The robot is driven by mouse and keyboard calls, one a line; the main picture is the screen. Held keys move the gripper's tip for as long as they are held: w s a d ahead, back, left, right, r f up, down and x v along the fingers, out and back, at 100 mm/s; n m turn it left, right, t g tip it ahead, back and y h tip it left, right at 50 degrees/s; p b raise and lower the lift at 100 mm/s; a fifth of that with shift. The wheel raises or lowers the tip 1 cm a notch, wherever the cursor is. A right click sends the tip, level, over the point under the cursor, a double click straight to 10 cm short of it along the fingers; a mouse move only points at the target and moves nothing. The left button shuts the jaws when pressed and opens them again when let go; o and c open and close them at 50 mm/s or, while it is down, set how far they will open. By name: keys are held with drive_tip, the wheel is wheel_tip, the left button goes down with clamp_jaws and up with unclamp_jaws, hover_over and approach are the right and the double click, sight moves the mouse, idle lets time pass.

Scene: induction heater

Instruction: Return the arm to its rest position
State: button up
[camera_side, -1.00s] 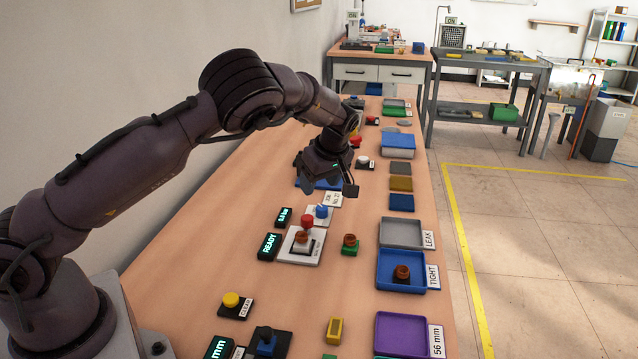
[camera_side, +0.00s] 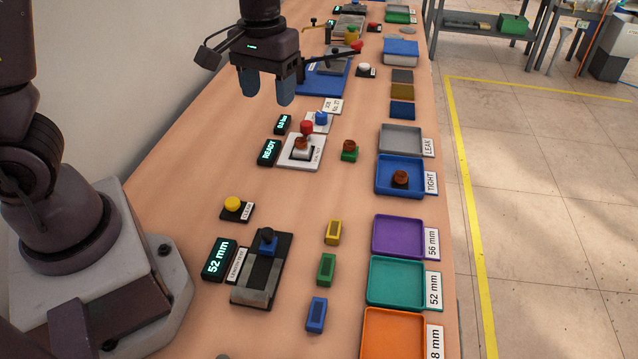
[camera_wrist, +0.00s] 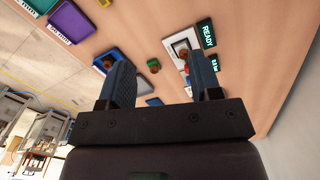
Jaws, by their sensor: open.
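My gripper (camera_side: 267,88) hangs above the left part of the bench in the side view, its two blue-grey fingers apart with nothing between them. In the wrist view the fingers (camera_wrist: 158,85) also stand apart and empty. My arm's base stands at the lower left of the side view, and the upper links run partly out of the frame. The gripper is clear of the white fixture (camera_side: 301,153) with the red knob and the READY display (camera_side: 268,152), which lie nearer the camera.
Right of the fixture lie a LEAK tray (camera_side: 402,139) and a blue TIGHT tray (camera_side: 385,187) holding a brown part (camera_side: 400,178). Purple (camera_side: 399,236), teal (camera_side: 396,283) and orange trays (camera_side: 393,335) follow nearer. A gauge (camera_side: 262,275) and small coloured blocks (camera_side: 327,269) lie at the front.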

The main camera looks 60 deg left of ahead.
drive_tip(key=s+d+r+m+t, duration=0.2)
drive_tip(key=s+r, duration=0.3)
drive_tip(key=s, duration=0.2)
drive_tip(key=s+d+r+m+t, duration=0.2)
drive_tip(key=s+r+m+t, duration=0.1)
drive_tip(key=s+r, duration=0.3)
drive_tip(key=shift+s+d+m+t, duration=0.3)
drive_tip(key=shift+s+d, duration=0.1)
drive_tip(key=shift+s, duration=0.05)
